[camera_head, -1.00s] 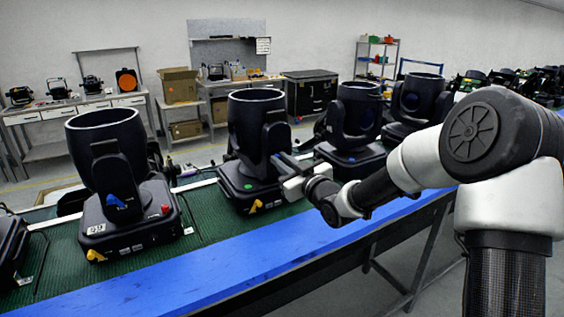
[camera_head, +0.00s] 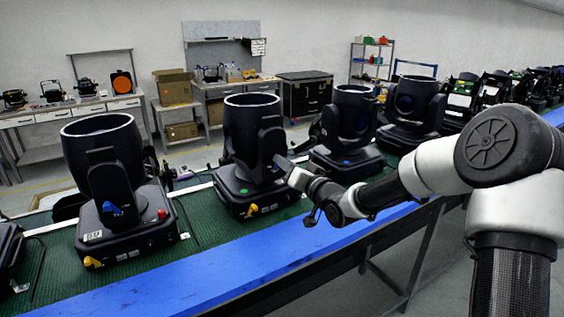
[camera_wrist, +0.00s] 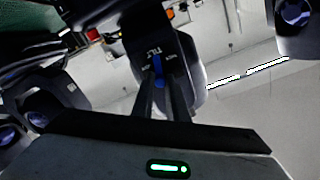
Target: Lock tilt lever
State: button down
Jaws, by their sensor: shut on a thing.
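In the wrist view, my gripper's two dark fingers (camera_wrist: 166,100) are close together on a blue tilt lever (camera_wrist: 158,68). The lever stands on a black yoke arm with white lettering (camera_wrist: 153,45). In the head view this lever is hidden by my gripper. A yellow lever (camera_head: 251,210) shows on the base front.
Another par can (camera_head: 102,160) with a blue lever (camera_head: 112,209) and a yellow lever (camera_head: 92,262) stands to the left. More par cans (camera_head: 349,125) stand close on the right. The blue conveyor edge (camera_head: 250,262) runs along the front and is clear.

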jog(key=shift+w+d+f+m+p, duration=0.1)
jog(key=shift+d+m+p, duration=0.1)
jog(key=shift+m, duration=0.55)
jog(key=shift+w+d+f+m+p, duration=0.1)
jog(key=shift+d+m+p, duration=0.1)
jog(key=shift+m, duration=0.55)
jog(key=c, duration=1.7)
grip_release()
jog(key=shift+c, duration=0.2)
jog(key=v, duration=1.7)
jog(key=shift+s+d, duration=0.15)
